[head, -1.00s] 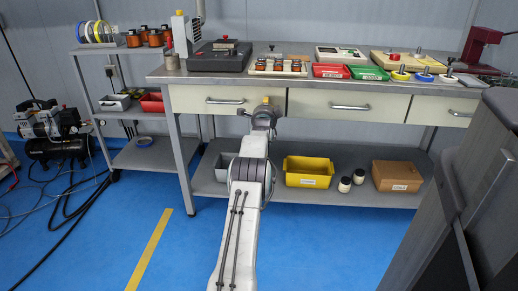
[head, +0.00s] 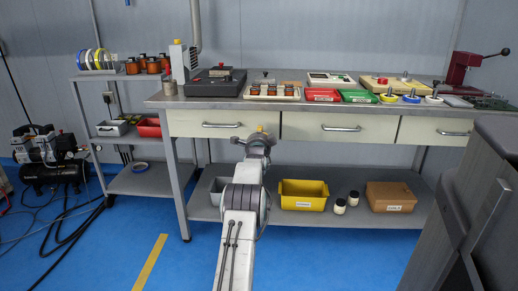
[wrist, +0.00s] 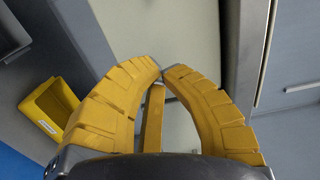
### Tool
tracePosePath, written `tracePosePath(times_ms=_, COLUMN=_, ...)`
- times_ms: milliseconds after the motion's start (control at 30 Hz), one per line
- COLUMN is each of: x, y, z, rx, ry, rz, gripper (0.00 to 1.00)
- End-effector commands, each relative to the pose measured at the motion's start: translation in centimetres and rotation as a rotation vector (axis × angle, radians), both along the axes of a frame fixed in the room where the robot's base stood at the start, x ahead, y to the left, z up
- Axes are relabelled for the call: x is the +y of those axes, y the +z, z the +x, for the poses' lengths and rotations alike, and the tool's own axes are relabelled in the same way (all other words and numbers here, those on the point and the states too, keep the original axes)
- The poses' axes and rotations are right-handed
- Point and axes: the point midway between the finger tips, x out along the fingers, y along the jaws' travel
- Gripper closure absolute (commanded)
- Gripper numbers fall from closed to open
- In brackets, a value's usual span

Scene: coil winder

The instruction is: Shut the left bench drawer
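The left bench drawer (head: 195,127) has a cream front and a metal bar handle (head: 221,125), under the left end of the bench. Its front looks nearly in line with the middle drawer (head: 340,130); I cannot tell whether a small gap remains. My gripper (head: 260,132) is in front of the drawer's lower right part, to the right of the handle. In the wrist view my gripper's yellow fingers (wrist: 162,71) meet at the tips with nothing visible held. A pale front (wrist: 190,35) lies beyond them; contact cannot be made out.
The metal bench top (head: 225,102) carries a winder, trays and small parts. A yellow bin (head: 303,201), two jars and a cardboard box (head: 391,197) stand on the lower shelf. A side rack (head: 140,180) stands left. Blue floor in front is clear.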

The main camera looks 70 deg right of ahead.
Motion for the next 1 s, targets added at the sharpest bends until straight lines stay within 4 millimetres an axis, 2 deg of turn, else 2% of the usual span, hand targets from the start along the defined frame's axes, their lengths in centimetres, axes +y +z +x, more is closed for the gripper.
tracePosePath(times_ms=367, x=2.1, y=0.0, z=-0.6, rx=0.001, ry=0.0, rz=0.002, gripper=1.0)
tracePosePath(times_ms=1000, x=7.7, y=0.0, z=-2.1, rx=0.001, ry=-0.001, rz=0.002, gripper=1.0)
